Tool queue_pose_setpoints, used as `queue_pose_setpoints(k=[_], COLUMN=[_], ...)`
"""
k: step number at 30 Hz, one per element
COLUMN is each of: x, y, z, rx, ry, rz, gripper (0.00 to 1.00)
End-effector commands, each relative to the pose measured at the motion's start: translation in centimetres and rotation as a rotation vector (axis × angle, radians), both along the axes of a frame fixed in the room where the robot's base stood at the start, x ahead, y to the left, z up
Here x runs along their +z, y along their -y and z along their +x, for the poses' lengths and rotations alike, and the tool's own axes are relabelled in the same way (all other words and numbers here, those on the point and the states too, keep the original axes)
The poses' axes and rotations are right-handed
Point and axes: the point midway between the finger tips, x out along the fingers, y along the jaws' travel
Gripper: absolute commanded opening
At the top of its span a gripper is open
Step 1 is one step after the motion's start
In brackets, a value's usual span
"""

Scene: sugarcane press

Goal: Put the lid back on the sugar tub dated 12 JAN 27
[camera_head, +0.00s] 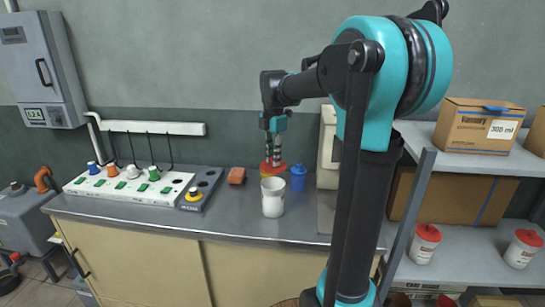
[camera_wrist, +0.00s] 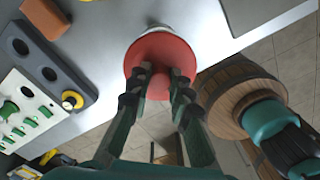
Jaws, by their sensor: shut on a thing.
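A red lid (camera_head: 264,170) is held in my gripper (camera_head: 273,162) above the counter. In the wrist view the same lid (camera_wrist: 143,50) sits between the fingertips (camera_wrist: 160,78), its round top facing the camera. A white open-topped tub (camera_head: 272,200) stands upright on the counter just below the lid, with a visible gap between them in the head view. In the wrist view the lid hides most of the tub, and a pale edge (camera_wrist: 150,31) shows past it. No date can be read on the tub.
A blue bottle (camera_head: 298,179) stands close right of the tub, an orange block (camera_head: 237,175) to its left. A switch panel (camera_head: 130,188) lies further left on the counter (camera_head: 230,224). Red-lidded tubs (camera_head: 424,246) (camera_head: 521,250) stand on the right shelf. A wooden barrel (camera_wrist: 228,80) is near.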

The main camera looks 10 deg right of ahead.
Motion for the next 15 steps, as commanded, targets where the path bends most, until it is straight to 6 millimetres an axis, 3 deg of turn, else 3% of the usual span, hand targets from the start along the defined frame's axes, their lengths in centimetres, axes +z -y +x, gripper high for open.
queue_pose_setpoints(k=[15], x=[-4.3], y=[0.0], z=[0.0], rx=[-0.002], ry=[0.0], rz=[0.0], gripper=[0.0])
